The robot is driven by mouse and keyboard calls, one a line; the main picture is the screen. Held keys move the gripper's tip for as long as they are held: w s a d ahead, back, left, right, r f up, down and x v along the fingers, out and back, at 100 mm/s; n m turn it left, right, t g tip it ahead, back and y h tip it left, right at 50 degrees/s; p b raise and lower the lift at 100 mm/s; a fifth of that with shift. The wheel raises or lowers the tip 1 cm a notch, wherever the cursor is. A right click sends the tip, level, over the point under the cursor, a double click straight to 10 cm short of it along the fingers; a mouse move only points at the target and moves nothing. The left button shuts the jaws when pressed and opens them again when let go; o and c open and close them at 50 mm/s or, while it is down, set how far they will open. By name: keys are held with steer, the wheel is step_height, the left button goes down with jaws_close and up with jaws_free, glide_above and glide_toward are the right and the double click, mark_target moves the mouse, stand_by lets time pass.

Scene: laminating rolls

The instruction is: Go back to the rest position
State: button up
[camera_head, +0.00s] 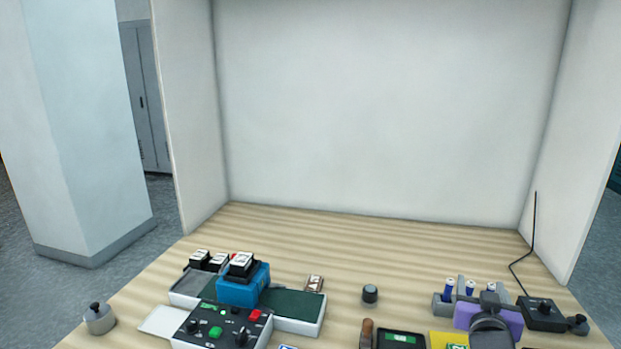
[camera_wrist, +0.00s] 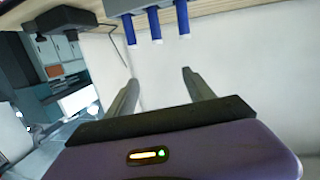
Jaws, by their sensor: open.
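My gripper (camera_wrist: 160,80) is open, with its two grey fingers apart and nothing between them in the wrist view. In the head view its purple body (camera_head: 488,318) is at the lower right, over the right side of the table. Blue rolls (camera_wrist: 155,24) stick out from a grey holder (camera_wrist: 170,8) at the top of the wrist view, apart from my fingers. In the head view the blue rolls (camera_head: 448,290) stand just behind and left of my gripper, which hides part of their holder.
A machine with a blue housing (camera_head: 240,288) and control panel (camera_head: 215,330) stands at the left. A small dark cylinder (camera_head: 370,293) is mid-table.

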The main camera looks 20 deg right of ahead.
steer(key=s+a+f+n+t+y, duration=0.2)
steer(key=s+a+n+t+y, duration=0.15)
steer(key=s+a, duration=0.55)
steer(key=s+a+f+n+t+y, duration=0.2)
steer(key=s+a+n+t+y, duration=0.3)
steer(key=a, duration=0.8)
steer(key=s+a+f+g+y, duration=0.1)
steer(key=s+a, duration=0.4)
steer(key=s, duration=0.6)
steer(key=s+a+f+g+y, duration=0.1)
steer(key=s+a+g, duration=0.3)
steer(key=s, duration=0.8)
steer(key=shift+a+f+g+y, duration=0.35)
steer(key=shift+f, duration=0.4)
steer(key=shift+m, duration=0.25)
